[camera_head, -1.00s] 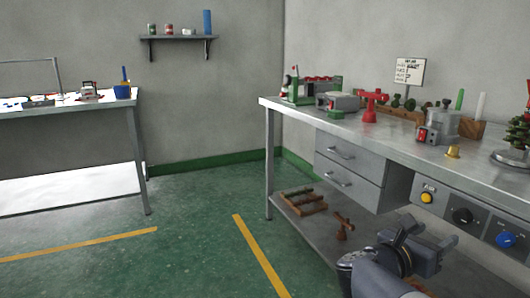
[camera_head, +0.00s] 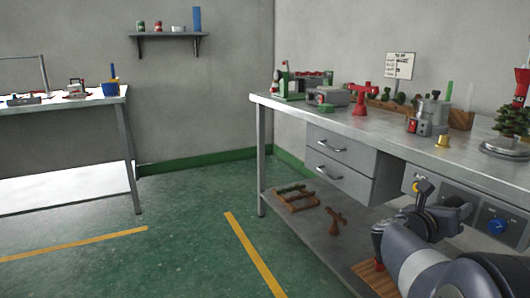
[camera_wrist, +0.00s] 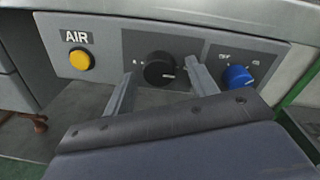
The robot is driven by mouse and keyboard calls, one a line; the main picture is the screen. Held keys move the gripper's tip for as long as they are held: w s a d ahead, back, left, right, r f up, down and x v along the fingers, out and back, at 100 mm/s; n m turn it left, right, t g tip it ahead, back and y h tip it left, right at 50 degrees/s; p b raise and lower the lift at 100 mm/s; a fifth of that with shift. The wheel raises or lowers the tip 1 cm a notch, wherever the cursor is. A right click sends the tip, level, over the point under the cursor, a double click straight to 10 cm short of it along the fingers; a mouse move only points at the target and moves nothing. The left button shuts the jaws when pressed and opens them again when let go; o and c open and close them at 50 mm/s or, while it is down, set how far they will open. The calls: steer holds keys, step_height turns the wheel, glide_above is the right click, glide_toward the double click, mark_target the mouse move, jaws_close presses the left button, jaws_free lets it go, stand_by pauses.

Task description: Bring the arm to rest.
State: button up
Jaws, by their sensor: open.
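My gripper (camera_wrist: 162,88) is open and empty in the wrist view. Its two fingers point toward the control panel (camera_wrist: 195,52) under the bench edge, one on each side of the black knob (camera_wrist: 159,69); I cannot tell whether they touch the panel. A yellow button (camera_wrist: 81,60) below the AIR label is to the left, and a blue knob (camera_wrist: 237,76) is to the right. In the head view my arm is folded at the lower right, in front of the panel. The arm hides part of the panel, while the blue knob (camera_head: 497,226) shows beside it.
The metal bench (camera_head: 375,126) holds a red stand (camera_head: 361,98), a grey machine (camera_head: 429,115), a small brass cup (camera_head: 442,140) and a green tree (camera_head: 513,121). Drawers (camera_head: 340,162) hang below. A second table (camera_head: 60,105) stands left. The green floor (camera_head: 180,215) between is open.

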steer(key=n+p, duration=0.1)
steer(key=n, duration=0.2)
steer(key=n+p, duration=0.1)
steer(key=n, duration=0.2)
steer(key=n+p, duration=0.1)
steer(key=n, duration=0.2)
steer(key=shift+r+g, duration=0.35)
steer(key=shift+g, duration=0.05)
steer(key=n+p, duration=0.3)
steer(key=p, duration=0.1)
steer(key=shift+n, duration=0.4)
steer(key=n+p, duration=0.3)
steer(key=p, duration=0.2)
steer(key=shift+n, duration=0.4)
steer(key=n+p, duration=0.2)
steer(key=p, duration=0.1)
steer(key=shift+g, duration=0.4)
steer(key=shift+f+n+p, duration=0.1)
steer(key=shift+n+p, duration=0.2)
steer(key=shift+n, duration=0.1)
steer(key=shift+w+a+f, duration=0.1)
steer(key=shift+a+f, duration=0.05)
